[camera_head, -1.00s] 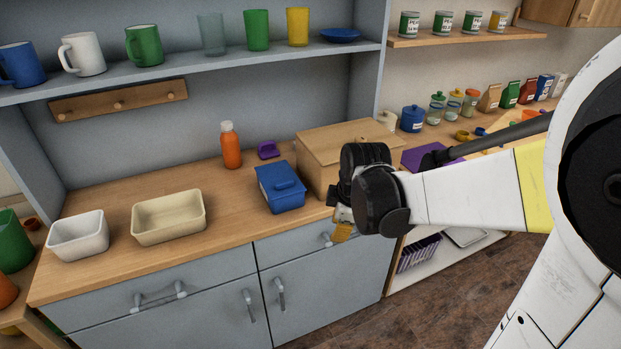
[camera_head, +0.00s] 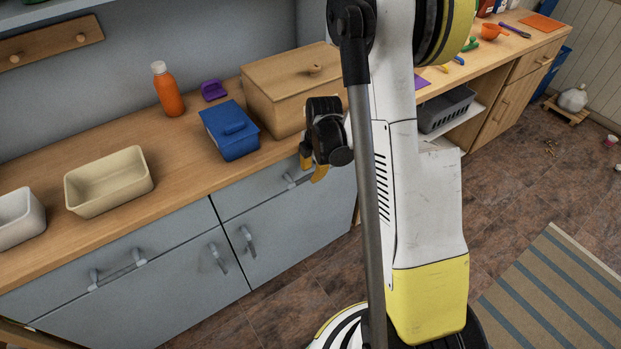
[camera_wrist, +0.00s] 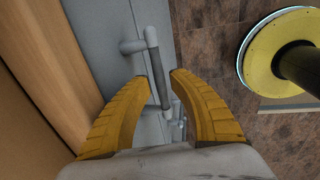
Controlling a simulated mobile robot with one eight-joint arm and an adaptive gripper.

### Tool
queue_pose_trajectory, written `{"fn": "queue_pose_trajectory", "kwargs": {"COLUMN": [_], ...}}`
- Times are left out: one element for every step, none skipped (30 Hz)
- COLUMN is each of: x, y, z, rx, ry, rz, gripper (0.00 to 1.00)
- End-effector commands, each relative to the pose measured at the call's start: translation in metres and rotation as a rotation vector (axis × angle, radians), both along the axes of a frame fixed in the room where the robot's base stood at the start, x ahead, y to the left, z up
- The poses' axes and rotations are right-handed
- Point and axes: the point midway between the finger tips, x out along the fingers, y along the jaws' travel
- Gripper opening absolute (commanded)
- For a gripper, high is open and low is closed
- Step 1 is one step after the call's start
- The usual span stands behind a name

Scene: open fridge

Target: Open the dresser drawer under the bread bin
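The wooden bread bin (camera_head: 292,95), with a knobbed lid, stands at the back right of the dresser top. The grey drawer (camera_head: 243,201) under it looks shut, its front level with the dresser front. Its metal bar handle (camera_head: 292,181) is partly hidden behind my gripper (camera_head: 313,172) in the head view. In the wrist view, my gripper (camera_wrist: 160,76) is open, with its two yellow fingers on either side of the handle (camera_wrist: 156,72). The bar shows between the fingertips, with gaps visible. I cannot tell whether either finger touches it.
A blue lidded box (camera_head: 229,132), an orange bottle (camera_head: 168,90) and a cream tub (camera_head: 108,181) stand on the dresser top. Cupboard doors with handles (camera_head: 247,241) are below the drawer.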

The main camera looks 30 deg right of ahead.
Motion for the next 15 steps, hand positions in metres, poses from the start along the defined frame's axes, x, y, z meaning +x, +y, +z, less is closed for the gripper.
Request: {"fn": "queue_pose_trajectory", "kwargs": {"x": [0.0017,0.0023,0.0028,0.0031,0.0032,0.0035,0.0035,0.0036,0.0036,0.0036,0.0036,0.0036,0.0036,0.0036,0.0036], "y": [0.0,0.0,0.0001,0.0002,0.0002,0.0002,0.0002,0.0002,0.0002,0.0002,0.0002,0.0002,0.0002,0.0002,0.0001], "z": [-0.0084,-0.011,-0.0135,-0.015,-0.0161,-0.0169,-0.0173,-0.0174,-0.0173,-0.0172,-0.017,-0.0169,-0.0168,-0.0168,-0.0168], "rx": [0.0,0.0,0.0,0.0,0.0,0.0,0.0,0.0,0.0,0.0,0.0,0.0,0.0,0.0,0.0], "ry": [0.0,0.0,0.0,0.0,0.0,0.0,0.0,0.0,0.0,0.0,0.0,0.0,0.0,0.0,0.0], "rz": [0.0,0.0,0.0,0.0,0.0,0.0,0.0,-0.001,-0.001,-0.001,-0.001,-0.001,-0.001,-0.001,-0.001], "gripper": [0.25,0.25,0.25,0.25,0.25,0.25,0.25,0.25,0.25,0.25,0.25,0.25,0.25,0.25,0.15]}}
